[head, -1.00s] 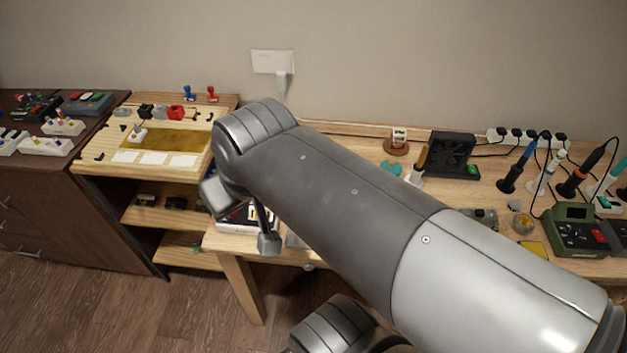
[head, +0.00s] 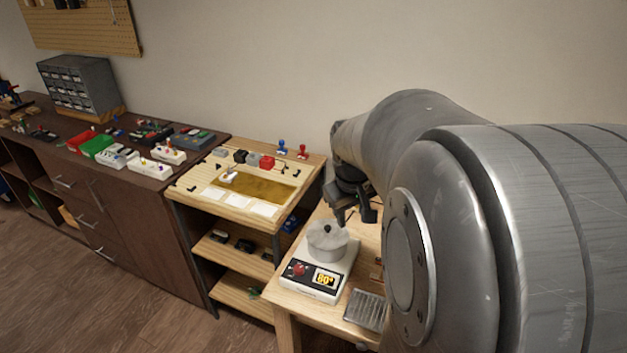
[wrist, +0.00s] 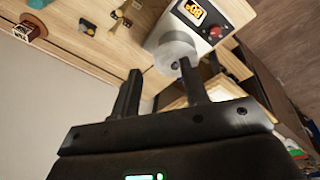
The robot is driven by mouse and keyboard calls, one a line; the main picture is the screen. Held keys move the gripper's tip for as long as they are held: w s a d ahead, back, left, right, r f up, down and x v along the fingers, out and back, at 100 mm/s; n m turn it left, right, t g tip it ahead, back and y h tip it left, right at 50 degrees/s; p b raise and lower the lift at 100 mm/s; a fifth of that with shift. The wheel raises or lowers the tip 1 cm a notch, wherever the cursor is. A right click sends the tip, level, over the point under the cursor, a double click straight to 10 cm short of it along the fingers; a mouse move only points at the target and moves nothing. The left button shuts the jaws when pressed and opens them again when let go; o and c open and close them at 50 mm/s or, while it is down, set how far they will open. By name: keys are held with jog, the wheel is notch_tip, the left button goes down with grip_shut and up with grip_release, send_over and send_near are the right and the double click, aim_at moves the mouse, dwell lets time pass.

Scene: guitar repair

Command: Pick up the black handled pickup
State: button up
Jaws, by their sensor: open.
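A small black block (head: 240,157), with grey and red blocks beside it, sits at the back of the light wood stand's top (head: 180,192). It is too small to tell whether it is the black handled pickup. Dark pieces (head: 218,236) also lie on the shelf below. My gripper (head: 355,214) is to the right of that stand, above the side table and near a metal pot (head: 327,240). In the wrist view my gripper (wrist: 160,68) is open with nothing held, and the pot (wrist: 175,50) shows beyond the fingertips.
The pot stands on a white hot plate (head: 312,283) with a lit display. A ridged metal tray (head: 366,309) lies in front. Blue (head: 282,147) and red (head: 303,152) knobbed pieces stand at the stand's back right. A dark cabinet (head: 130,205) with several parts is at left.

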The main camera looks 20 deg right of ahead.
jog(key=w+d+f, duration=0.1)
jog(key=d+f, duration=0.3)
jog(key=d, duration=0.1)
jog(key=w+d+f+g+y, duration=0.1)
jog(key=d+f, duration=0.4)
jog(key=d, duration=0.1)
jog(key=w+d+f+g, duration=0.1)
jog(key=d+f, duration=0.3)
jog(key=d, duration=0.1)
jog(key=shift+w+d+f+n+y, duration=0.15)
jog(key=shift+d+f+n+y, duration=0.05)
jog(key=shift+n+y, duration=0.2)
notch_tip(320, 180, down, 6)
jog(key=shift+d+r, duration=0.1)
jog(key=shift+d, duration=0.05)
jog(key=shift+w+a+f, duration=0.1)
jog(key=shift+a+f, duration=0.05)
jog(key=shift+f, duration=1.2)
jog(key=shift+w+a+f, duration=0.1)
jog(key=shift+a+f, duration=0.05)
jog(key=shift+f, duration=1.2)
jog(key=shift+c, duration=0.3)
grip_shut()
